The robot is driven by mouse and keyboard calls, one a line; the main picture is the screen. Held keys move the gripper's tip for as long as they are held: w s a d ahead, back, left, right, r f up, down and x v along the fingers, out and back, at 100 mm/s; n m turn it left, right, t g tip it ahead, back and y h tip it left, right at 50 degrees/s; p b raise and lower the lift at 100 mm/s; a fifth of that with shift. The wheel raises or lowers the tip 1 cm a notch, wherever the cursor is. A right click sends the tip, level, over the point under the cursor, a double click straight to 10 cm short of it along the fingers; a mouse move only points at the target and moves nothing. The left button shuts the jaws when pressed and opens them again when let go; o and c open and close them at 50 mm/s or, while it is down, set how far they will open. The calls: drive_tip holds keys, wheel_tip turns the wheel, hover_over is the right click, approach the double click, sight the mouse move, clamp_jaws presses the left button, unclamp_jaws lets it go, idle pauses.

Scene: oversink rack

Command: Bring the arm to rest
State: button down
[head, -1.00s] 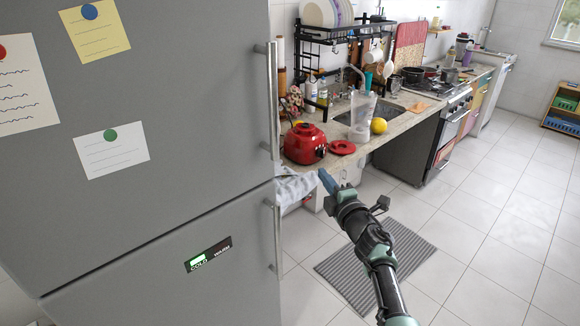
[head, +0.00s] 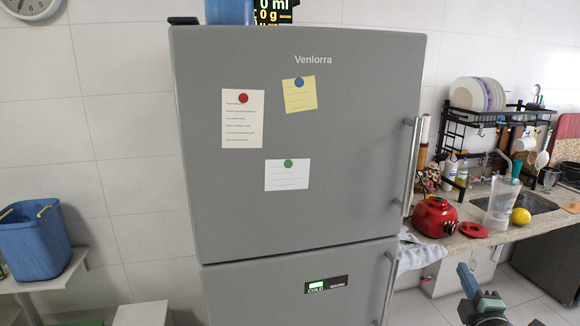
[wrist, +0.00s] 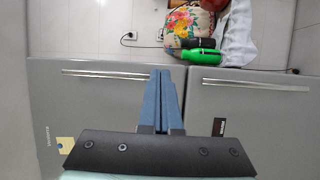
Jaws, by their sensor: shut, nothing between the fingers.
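My gripper (head: 467,282) shows at the bottom right of the head view, in front of the counter and right of the fridge. Its blue fingers are together in the wrist view (wrist: 159,100), with nothing held between them. My arm below the gripper is cut off by the frame's lower edge in the head view. In the wrist view the fingers overlap the fridge front near the gap between its two doors; I cannot tell how far away the fridge is.
The grey fridge (head: 300,180) fills the middle, with long door handles (head: 411,165) on its right. The counter holds a red blender base (head: 435,216), a clear jug (head: 500,205) and a yellow fruit (head: 520,216). A blue bin (head: 35,240) stands at left.

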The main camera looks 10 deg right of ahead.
drive_tip(key=w+a+r+m+t, duration=0.1)
drive_tip(key=w+a+r, duration=0.3)
drive_tip(key=a+r, duration=0.15)
drive_tip(key=w+a+r+m+t, duration=0.1)
drive_tip(key=w+a+r+t, duration=0.1)
drive_tip(key=w+a+r, duration=0.35)
drive_tip(key=s+a+r+m+t, duration=0.3)
drive_tip(key=a+r+m, duration=0.3)
drive_tip(key=a+r, duration=1.05)
drive_tip(key=s+a+r+m+t+y, duration=0.2)
drive_tip(key=s+a+r+y, duration=0.1)
drive_tip(key=s+a+r, duration=0.5)
drive_tip(key=s+a+r+m+t+y, duration=0.2)
drive_tip(key=s+a+r+m+y, duration=0.1)
drive_tip(key=s+a+r, duration=0.6)
drive_tip(key=s+a+y, duration=0.1)
drive_tip(key=s+a, duration=0.2)
drive_tip(key=s, duration=0.3)
drive_tip(key=shift+s+a, duration=0.25)
drive_tip(key=shift+a, duration=0.05)
